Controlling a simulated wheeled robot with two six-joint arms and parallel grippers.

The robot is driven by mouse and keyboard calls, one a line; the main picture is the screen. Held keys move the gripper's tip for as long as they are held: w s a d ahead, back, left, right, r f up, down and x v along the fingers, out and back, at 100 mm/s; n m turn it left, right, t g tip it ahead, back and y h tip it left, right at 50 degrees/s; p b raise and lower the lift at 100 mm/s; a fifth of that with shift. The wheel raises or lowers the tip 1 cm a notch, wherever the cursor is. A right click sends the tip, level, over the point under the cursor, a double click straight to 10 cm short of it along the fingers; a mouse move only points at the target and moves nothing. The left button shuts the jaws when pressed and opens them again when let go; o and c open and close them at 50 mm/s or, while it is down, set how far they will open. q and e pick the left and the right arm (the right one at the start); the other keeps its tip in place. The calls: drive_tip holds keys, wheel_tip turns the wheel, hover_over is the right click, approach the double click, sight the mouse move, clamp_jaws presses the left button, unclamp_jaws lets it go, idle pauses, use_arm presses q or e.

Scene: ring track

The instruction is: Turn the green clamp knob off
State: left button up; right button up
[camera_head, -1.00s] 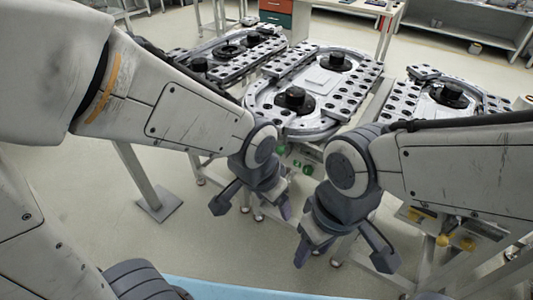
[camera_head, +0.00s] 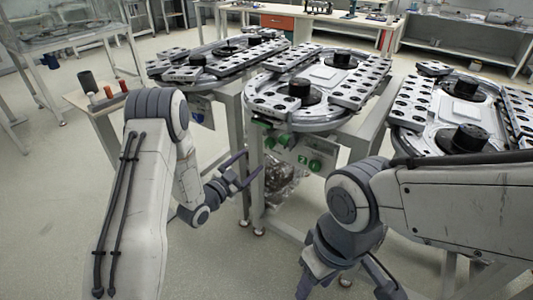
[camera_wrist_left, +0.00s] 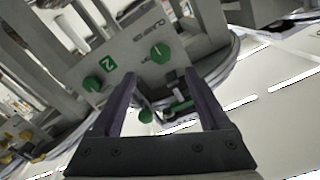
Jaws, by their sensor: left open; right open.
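A grey control panel (camera_head: 297,150) hangs under the front of the middle ring track. It carries a green knob on its left (camera_head: 284,140), another on its right (camera_head: 315,165) and a green number 2 label (camera_head: 302,159). In the left wrist view the panel appears turned, with one knob (camera_wrist_left: 160,52) beside small lettering and the other (camera_wrist_left: 92,84) by the label. I cannot tell by lettering which is the clamp knob. My left gripper (camera_head: 243,172) is open and empty, left of the panel and apart from both knobs. My right gripper (camera_head: 345,285) is open, low in front.
The middle ring track (camera_head: 318,72) stands between a left one (camera_head: 217,57) and a right one (camera_head: 462,110). Small green parts (camera_wrist_left: 145,115) sit near the track's edge. A small side table (camera_head: 93,100) with cylinders stands at left. The floor at left is open.

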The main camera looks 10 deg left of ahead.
sight(268, 145)
use_arm(q)
drive_tip(key=x, duration=1)
drive_tip(key=shift+w+r, duration=0.15)
clamp_jaws()
